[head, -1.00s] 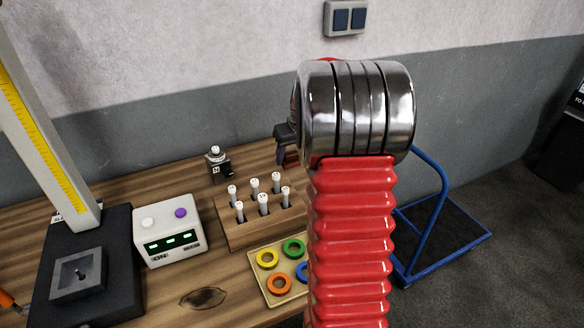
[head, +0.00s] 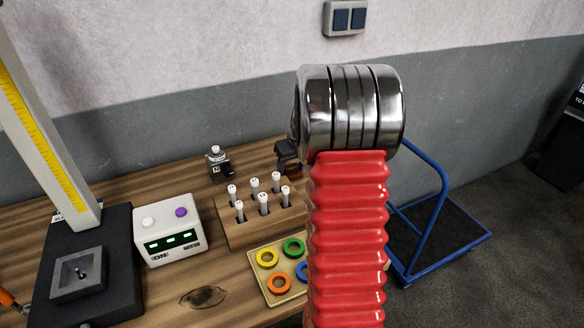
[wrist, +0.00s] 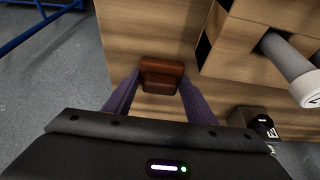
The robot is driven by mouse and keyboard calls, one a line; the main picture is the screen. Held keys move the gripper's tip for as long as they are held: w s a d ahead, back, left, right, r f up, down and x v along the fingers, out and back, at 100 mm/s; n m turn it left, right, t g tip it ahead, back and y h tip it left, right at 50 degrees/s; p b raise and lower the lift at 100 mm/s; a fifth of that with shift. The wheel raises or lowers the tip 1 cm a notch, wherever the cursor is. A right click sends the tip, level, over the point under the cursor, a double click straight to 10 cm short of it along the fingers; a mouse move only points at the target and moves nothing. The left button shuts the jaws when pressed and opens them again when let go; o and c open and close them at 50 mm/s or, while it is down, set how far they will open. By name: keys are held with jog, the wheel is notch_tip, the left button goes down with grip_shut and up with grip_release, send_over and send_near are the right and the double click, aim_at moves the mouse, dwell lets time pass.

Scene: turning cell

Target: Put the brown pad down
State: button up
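The brown pad (wrist: 162,70) is in the middle of the wrist view, between the tips of my gripper's (wrist: 160,78) two dark purple fingers. The fingertips meet its left and right sides, so my gripper looks shut on it. Bare wooden bench top (wrist: 135,30) lies around and below the pad; whether its underside touches the wood I cannot tell. In the head view my gripper (head: 288,150) shows as a small dark shape behind the wooden peg block, low by the bench's back edge. My arm hides part of it, and the pad is hardly visible there.
The wooden peg block (head: 238,232) with several white pegs stands close by. A small black device (head: 220,168) stands behind it. A tray of coloured rings (head: 262,288) lies in front. A blue trolley (head: 450,240) stands on the floor right of the bench.

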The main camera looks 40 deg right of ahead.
jog(key=o, duration=0.4)
jog(key=shift+a+f, duration=0.1)
jog(key=shift+f, duration=0.15)
jog(key=shift+s, duration=0.1)
jog(key=shift+a, duration=0.1)
jog(key=shift+r, duration=0.35)
jog(key=v, duration=1.2)
jog(key=shift+d, duration=0.25)
